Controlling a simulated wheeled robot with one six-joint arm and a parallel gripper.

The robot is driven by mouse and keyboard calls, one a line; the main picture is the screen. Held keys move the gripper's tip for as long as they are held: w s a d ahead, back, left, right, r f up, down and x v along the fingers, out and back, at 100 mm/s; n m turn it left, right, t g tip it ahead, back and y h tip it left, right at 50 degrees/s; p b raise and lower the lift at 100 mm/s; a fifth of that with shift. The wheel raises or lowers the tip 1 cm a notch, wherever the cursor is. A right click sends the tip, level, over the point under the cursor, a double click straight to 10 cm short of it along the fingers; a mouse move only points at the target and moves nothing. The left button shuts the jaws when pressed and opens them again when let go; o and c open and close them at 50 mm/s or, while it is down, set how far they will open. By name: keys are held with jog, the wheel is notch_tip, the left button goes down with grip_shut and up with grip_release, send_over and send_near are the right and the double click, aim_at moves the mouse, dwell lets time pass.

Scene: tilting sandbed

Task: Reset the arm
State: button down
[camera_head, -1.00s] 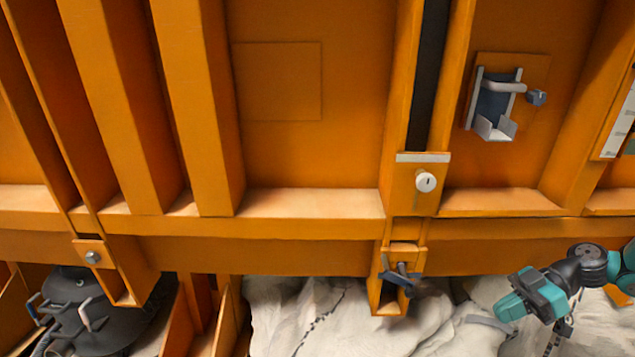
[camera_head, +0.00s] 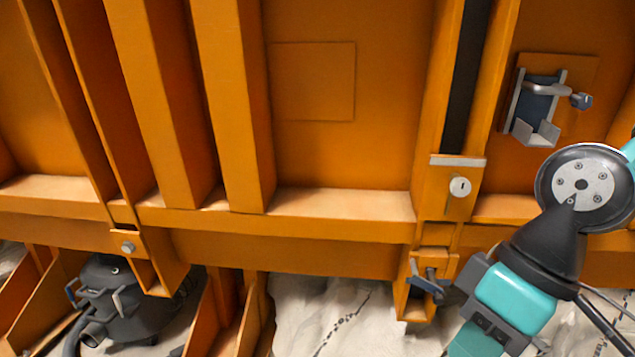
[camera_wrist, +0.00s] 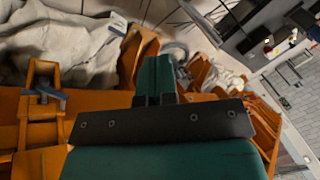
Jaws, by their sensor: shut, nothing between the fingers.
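My gripper shows in the wrist view (camera_wrist: 155,80) as two teal fingers pressed together, shut with nothing between them. In the head view my arm comes in from the right edge. Its black joint and teal wrist hang at the lower right, tilted down toward the bottom edge. The fingertips are not clear there. The wrist overlaps the orange frame from the camera's side; whether it touches cannot be told.
The orange ribbed sandbed side (camera_head: 340,170) fills the head view. A latch with a grey handle (camera_head: 428,285) is close left of my wrist. A holder bracket (camera_head: 537,105) is above. A dark vacuum-like machine (camera_head: 125,300) and pale cloth-like ground (camera_head: 320,310) lie below.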

jog(key=s+m, duration=0.1)
jog(key=s, duration=0.3)
notch_tip(320, 180, up, 16)
jog(key=p, duration=1.6)
jog(key=shift+w+a+t, duration=0.15)
jog(key=shift+a+t, duration=0.05)
jog(key=shift+t, duration=0.1)
